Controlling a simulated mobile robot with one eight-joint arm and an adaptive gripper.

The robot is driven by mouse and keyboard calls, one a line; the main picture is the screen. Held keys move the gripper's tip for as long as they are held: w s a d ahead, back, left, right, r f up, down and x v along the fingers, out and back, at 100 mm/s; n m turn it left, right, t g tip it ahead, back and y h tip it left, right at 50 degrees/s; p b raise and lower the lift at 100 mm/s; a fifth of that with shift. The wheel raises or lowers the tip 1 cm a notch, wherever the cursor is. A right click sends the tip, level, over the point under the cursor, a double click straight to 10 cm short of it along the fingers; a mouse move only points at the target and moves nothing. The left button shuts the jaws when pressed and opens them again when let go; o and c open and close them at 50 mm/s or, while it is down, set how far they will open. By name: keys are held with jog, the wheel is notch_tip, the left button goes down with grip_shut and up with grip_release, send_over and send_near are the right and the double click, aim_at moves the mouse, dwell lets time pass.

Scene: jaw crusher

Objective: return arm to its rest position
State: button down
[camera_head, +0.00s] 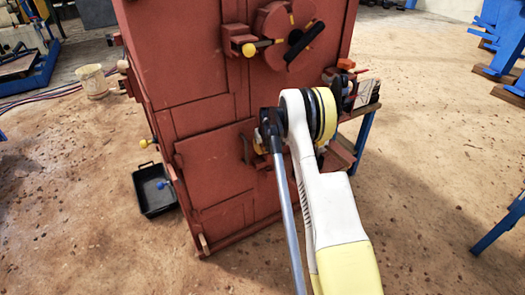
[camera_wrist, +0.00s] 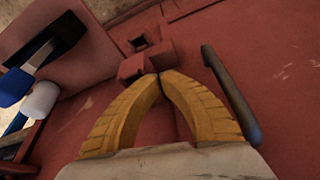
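My arm (camera_head: 325,200) reaches from the bottom of the head view up to the front of the red jaw crusher (camera_head: 190,70). My gripper is hidden behind the arm there. In the wrist view my gripper (camera_wrist: 159,77) shows two yellow, ribbed fingers with their tips together and nothing visible between them. The tips appear in front of a small red square block (camera_wrist: 146,60) on the crusher's red surface; I cannot tell whether they touch it. A dark bar handle (camera_wrist: 231,95) is just right of the fingers.
Knobs on blue (camera_wrist: 14,86) and white (camera_wrist: 40,99) levers are left in the wrist view. A yellow-knobbed lever (camera_head: 249,49) and a round hub (camera_head: 290,35) stick out above my arm. A black bin (camera_head: 155,190) and a bucket (camera_head: 92,81) stand left. The floor right is largely clear.

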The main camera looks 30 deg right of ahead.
jog(key=d+p+v, duration=0.1)
jog(key=p+v, duration=0.3)
jog(key=v, duration=0.6)
jog(key=shift+s, duration=0.45)
jog(key=shift+a, duration=0.1)
